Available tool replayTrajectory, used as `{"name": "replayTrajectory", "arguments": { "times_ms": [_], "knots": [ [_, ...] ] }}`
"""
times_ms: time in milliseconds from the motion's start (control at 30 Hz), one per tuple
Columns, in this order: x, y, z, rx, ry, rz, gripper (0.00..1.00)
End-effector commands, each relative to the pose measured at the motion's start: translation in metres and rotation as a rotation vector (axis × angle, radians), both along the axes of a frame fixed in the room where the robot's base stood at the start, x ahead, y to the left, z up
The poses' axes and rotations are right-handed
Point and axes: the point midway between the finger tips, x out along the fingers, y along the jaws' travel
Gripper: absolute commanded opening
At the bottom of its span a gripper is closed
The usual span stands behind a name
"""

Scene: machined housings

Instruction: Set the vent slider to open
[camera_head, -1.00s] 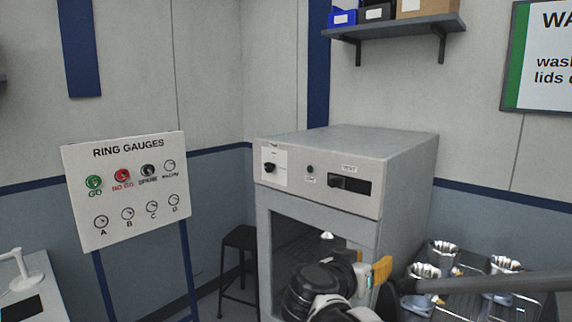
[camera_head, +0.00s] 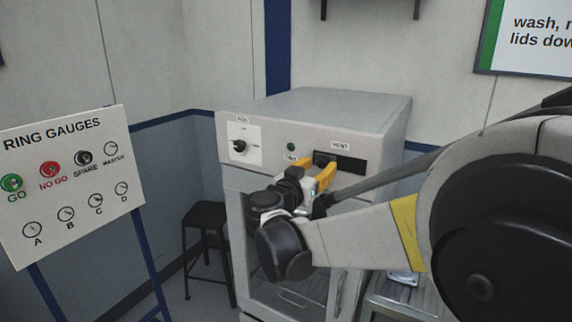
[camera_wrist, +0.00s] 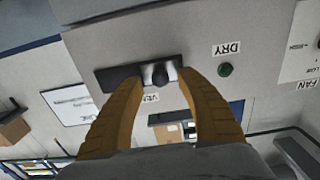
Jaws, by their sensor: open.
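The VENT label (camera_head: 340,146) sits above the slot. The knob (camera_wrist: 160,74) is at the slot's left end in the head view, which is the right end in the upside-down wrist view. My gripper (camera_head: 315,169) has yellow fingers and is open at the panel. In the wrist view its fingertips (camera_wrist: 159,79) stand on either side of the knob, with gaps visible. Contact with the panel cannot be told.
A fan dial (camera_head: 239,147) and a DRY lamp (camera_head: 291,147) are left of the slot on the grey cabinet (camera_head: 310,108). A ring gauge board (camera_head: 70,185) stands at the left, with a black stool (camera_head: 205,216) between. A metal rack (camera_head: 385,300) is at the lower right, partly behind my arm.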

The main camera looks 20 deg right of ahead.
Motion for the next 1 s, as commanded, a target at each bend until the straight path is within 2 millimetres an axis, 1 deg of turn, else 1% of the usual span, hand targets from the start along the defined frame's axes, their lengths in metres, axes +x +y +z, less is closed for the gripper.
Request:
{"name": "replayTrajectory", "arguments": {
  "times_ms": [33, 200, 500, 567, 600, 633, 667, 900, 1000],
  "knots": [
    [0.005, -0.007, -0.001, 0.0, 0.0, -0.002, 0.44],
    [0.013, -0.017, 0.0, 0.0, 0.0, 0.0, 0.44],
    [0.015, -0.019, 0.0, 0.001, 0.001, 0.001, 0.44],
    [0.015, -0.019, 0.0, 0.001, 0.001, 0.001, 0.27],
    [0.015, -0.019, 0.0, 0.001, 0.001, 0.001, 0.15],
    [0.015, -0.019, 0.0, 0.001, 0.001, 0.001, 0.06],
    [0.015, -0.019, 0.0, 0.001, 0.001, 0.001, 0.0],
    [0.015, -0.019, 0.0, 0.001, 0.001, 0.001, 0.0],
    [0.009, -0.023, 0.001, 0.001, 0.001, -0.001, 0.0]
  ]
}}
